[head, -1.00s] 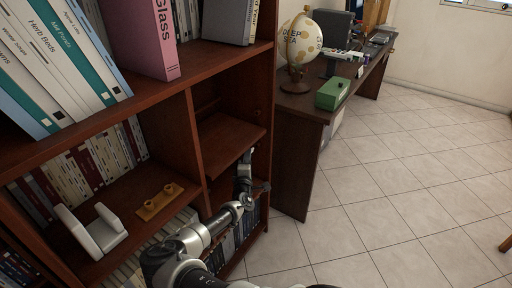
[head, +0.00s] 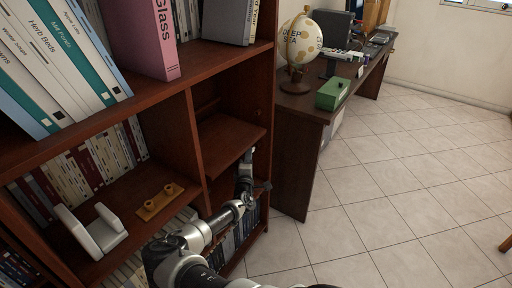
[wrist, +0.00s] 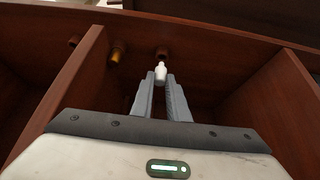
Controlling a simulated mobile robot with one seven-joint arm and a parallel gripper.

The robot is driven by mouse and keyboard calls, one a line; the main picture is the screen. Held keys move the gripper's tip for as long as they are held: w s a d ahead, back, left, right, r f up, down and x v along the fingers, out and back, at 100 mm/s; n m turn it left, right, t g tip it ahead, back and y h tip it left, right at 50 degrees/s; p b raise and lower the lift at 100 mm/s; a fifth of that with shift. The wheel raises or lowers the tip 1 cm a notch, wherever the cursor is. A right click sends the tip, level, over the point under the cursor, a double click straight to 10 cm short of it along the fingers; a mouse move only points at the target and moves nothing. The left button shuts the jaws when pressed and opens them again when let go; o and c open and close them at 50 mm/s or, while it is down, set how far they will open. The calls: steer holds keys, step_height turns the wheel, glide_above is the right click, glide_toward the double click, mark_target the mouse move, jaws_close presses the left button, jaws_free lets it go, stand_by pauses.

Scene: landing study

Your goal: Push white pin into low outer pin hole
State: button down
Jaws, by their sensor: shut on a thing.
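The white pin (wrist: 160,72) is between the fingertips of my gripper (wrist: 161,80) in the wrist view, its narrow tip pointing up the picture. My gripper is shut on it. A dark round pin hole (wrist: 162,52) in the reddish-brown wood lies just beyond the tip, nearly in line with it. I cannot tell whether the tip touches the hole. In the head view my gripper (head: 250,170) is at the right-hand bay of the bookcase, below a shelf board (head: 228,138); the pin cannot be made out there.
A brass-coloured pin (wrist: 117,53) sticks out left of the hole, with another dark hole (wrist: 74,41) farther left. Upright wooden panels (wrist: 63,85) flank my gripper. Open floor lies right.

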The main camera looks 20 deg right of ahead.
steer(key=shift+w+d, duration=0.6)
steer(key=shift+d, duration=0.2)
steer(key=shift+w+d, duration=0.1)
steer(key=shift+d, duration=0.15)
steer(key=shift+w+d, duration=0.1)
stand_by(0.8)
steer(key=c, duration=1.6)
jaws_free()
steer(key=shift+c, duration=0.2)
